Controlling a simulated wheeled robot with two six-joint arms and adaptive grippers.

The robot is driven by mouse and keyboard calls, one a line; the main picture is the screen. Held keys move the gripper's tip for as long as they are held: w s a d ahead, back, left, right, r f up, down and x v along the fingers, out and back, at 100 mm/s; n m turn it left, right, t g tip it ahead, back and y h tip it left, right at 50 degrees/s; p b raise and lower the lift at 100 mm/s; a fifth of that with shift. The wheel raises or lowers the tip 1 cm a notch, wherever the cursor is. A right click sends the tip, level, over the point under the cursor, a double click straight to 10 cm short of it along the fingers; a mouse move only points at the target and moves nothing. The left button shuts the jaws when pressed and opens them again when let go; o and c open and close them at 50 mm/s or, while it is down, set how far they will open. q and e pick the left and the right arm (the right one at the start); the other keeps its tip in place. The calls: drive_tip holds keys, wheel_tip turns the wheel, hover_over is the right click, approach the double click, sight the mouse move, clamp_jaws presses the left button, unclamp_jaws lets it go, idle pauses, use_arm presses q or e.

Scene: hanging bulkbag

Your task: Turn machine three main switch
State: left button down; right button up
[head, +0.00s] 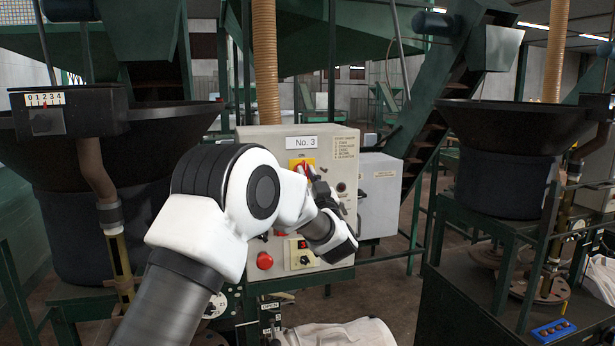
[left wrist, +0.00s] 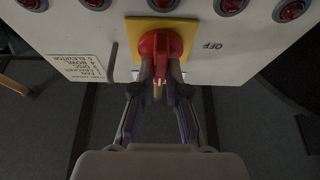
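The red main switch (head: 303,168) sits on a yellow plate near the top of the panel marked No. 3 (head: 255,139). In the left wrist view the red knob (left wrist: 161,45) is in front of the plate (left wrist: 133,28), with the word OFF to its right, upside down. My left gripper (head: 312,174) reaches the panel from the front. In the wrist view its fingers (left wrist: 161,78) are on both sides of the red handle and look closed on it. The fingers partly hide the handle. My right gripper is in neither view.
Below on the panel are a red push button (head: 264,261) and a small black knob (head: 304,261). Several red lamps (left wrist: 163,4) line the panel in the wrist view. Dark hoppers stand left (head: 125,130) and right (head: 505,125). A white bag (head: 340,334) lies below.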

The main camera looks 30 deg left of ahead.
use_arm(q)
drive_tip(key=shift+f, duration=0.1)
drive_tip(key=n+g+b, duration=0.3)
drive_tip(key=n, duration=0.4)
drive_tip(key=n+g+b, duration=0.3)
drive_tip(key=n, duration=0.4)
drive_tip(key=n+g+b, duration=0.3)
drive_tip(key=n, duration=0.5)
drive_tip(key=shift+r, duration=0.2)
drive_tip(key=shift+r+n, duration=0.1)
drive_tip(key=shift+n, duration=0.2)
drive_tip(key=c, duration=1.2)
unclamp_jaws()
drive_tip(key=v, duration=1.2)
drive_tip(key=shift+w, duration=0.2)
